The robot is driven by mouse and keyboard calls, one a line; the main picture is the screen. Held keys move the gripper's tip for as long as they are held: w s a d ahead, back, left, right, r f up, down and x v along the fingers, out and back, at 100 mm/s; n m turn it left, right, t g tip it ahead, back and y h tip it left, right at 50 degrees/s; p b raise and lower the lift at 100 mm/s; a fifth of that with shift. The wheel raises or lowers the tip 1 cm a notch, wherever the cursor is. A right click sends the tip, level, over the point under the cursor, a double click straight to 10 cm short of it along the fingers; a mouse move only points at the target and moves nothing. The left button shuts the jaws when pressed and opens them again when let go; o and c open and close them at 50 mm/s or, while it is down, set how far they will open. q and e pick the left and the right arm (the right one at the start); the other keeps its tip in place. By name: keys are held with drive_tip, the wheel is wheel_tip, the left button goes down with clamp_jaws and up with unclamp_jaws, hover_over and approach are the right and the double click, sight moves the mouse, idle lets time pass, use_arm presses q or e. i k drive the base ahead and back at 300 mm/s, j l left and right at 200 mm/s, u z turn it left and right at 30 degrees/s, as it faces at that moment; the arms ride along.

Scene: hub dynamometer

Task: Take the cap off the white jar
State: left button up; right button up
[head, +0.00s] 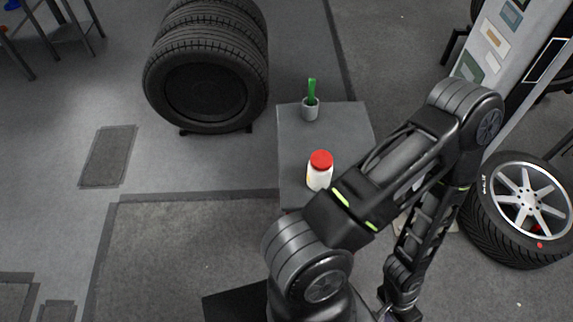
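The white jar (319,179) stands upright on a small grey table, towards its front. Its red cap (321,160) sits on top of the jar. One of my black arms rises from the bottom, bends at the right and runs back down beside the table. Part of this arm covers the table's front right, just right of and below the jar. No gripper is near the jar. I can make out no fingertips; the lower end of the arm reaches the bottom edge of the picture.
The grey table (345,125) also bears a grey cup (310,110) with a green-handled thing (312,88) in it. A tyre stack (207,75) stands behind left. A wheel (525,200) is at the right, near a panel (500,40). The floor at left is mostly clear.

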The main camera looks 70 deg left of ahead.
sight(316, 180)
drive_tip(key=u, duration=2.2)
drive_tip(key=i+j, duration=0.1)
drive_tip(key=j, duration=0.7)
drive_tip(key=i+j, duration=0.1)
drive_tip(key=j, duration=0.7)
drive_tip(key=z, duration=1.3)
